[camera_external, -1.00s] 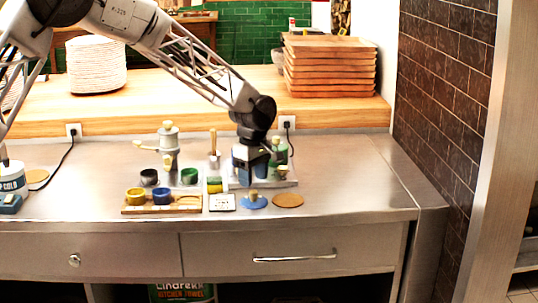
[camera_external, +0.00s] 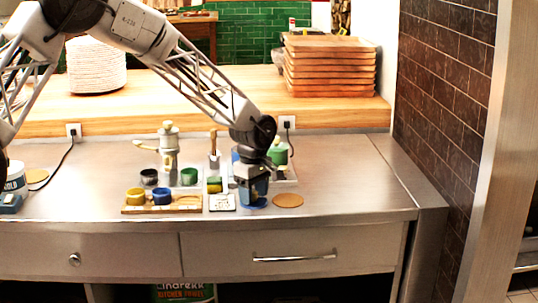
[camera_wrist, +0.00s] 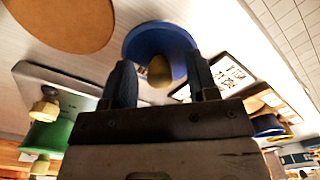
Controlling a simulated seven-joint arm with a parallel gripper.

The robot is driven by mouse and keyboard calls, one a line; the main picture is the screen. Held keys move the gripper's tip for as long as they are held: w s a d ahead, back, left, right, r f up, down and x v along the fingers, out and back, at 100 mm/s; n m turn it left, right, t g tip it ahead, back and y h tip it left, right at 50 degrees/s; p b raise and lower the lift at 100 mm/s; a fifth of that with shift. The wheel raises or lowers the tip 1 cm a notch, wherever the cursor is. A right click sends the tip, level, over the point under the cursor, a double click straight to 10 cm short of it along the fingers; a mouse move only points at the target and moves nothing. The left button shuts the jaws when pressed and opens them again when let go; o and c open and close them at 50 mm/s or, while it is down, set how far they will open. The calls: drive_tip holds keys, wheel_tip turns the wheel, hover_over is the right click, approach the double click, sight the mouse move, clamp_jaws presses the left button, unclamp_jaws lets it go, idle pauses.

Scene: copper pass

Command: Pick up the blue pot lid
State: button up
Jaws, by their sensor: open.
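The blue pot lid (camera_wrist: 158,38) is a flat blue disc with a tan knob (camera_wrist: 160,71). It lies on the steel counter near the front edge. In the external view only a sliver of the lid (camera_external: 257,206) shows beneath my gripper (camera_external: 252,197). In the wrist view my gripper (camera_wrist: 160,82) is open, with one finger on each side of the knob. I cannot tell whether the fingers touch the knob or the lid.
A round cork mat (camera_external: 288,200) lies right of the lid. A white card (camera_external: 222,203) and a wooden tray (camera_external: 131,210) holding a yellow pot (camera_external: 136,195) and a blue pot (camera_external: 162,196) are to the left. A green bottle (camera_external: 278,155) stands behind.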

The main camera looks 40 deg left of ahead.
clamp_jaws()
drive_tip(key=shift+r, duration=0.1)
idle(0.3)
drive_tip(key=shift+r, duration=0.5)
drive_tip(key=shift+s+r, duration=0.15)
drive_tip(key=shift+r, duration=0.45)
drive_tip(key=shift+s+r, duration=0.15)
drive_tip(key=shift+r, duration=0.45)
drive_tip(key=s+r, duration=0.1)
drive_tip(key=s, duration=1.4)
drive_tip(key=shift+s+r, duration=0.2)
drive_tip(key=shift+w+a, duration=0.1)
